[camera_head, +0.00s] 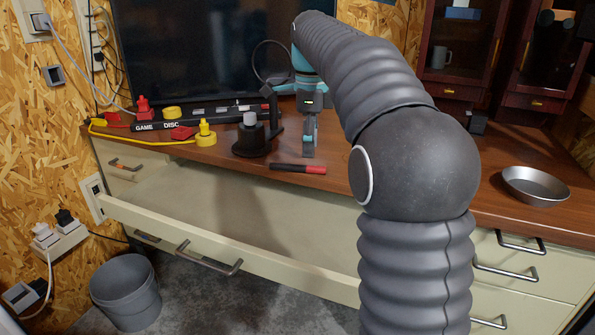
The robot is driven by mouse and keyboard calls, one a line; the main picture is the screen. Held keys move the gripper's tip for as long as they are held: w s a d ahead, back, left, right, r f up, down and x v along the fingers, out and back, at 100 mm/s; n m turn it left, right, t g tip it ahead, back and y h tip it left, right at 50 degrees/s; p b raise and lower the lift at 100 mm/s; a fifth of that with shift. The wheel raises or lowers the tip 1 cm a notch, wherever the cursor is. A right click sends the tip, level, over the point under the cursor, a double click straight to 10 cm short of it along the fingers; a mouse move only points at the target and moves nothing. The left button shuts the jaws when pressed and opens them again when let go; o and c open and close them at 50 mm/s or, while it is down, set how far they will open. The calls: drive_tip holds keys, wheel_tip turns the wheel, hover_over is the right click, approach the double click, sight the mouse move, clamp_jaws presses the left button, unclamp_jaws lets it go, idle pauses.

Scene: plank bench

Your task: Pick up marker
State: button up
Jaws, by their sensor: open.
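The marker (298,168) lies on the wooden desk top near its front edge, above the pulled-out drawer. It has a dark barrel on the left and a red part toward the right. My gripper (309,152) is just behind the marker, pointing down, and looks close to the desk top. It is open and holds nothing that I can see. The gap between its fingers is hard to make out from this side view. My arm covers the desk to the right of the marker.
A black stand (250,137) is left of the gripper. A toy labelled GAME DISC (160,126) with red and yellow parts lies farther left. A metal bowl (535,185) sits at right. An open drawer (240,200) juts out below. A monitor (200,50) stands behind.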

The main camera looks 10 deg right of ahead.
sight(306, 165)
drive_tip(key=f, duration=0.2)
drive_tip(key=f+b, duration=0.1)
drive_tip(key=shift+w+a+f, duration=0.1)
drive_tip(key=shift+a+f, duration=0.25)
drive_tip(key=shift+a, duration=0.05)
drive_tip(key=shift+f, duration=0.65)
clamp_jaws()
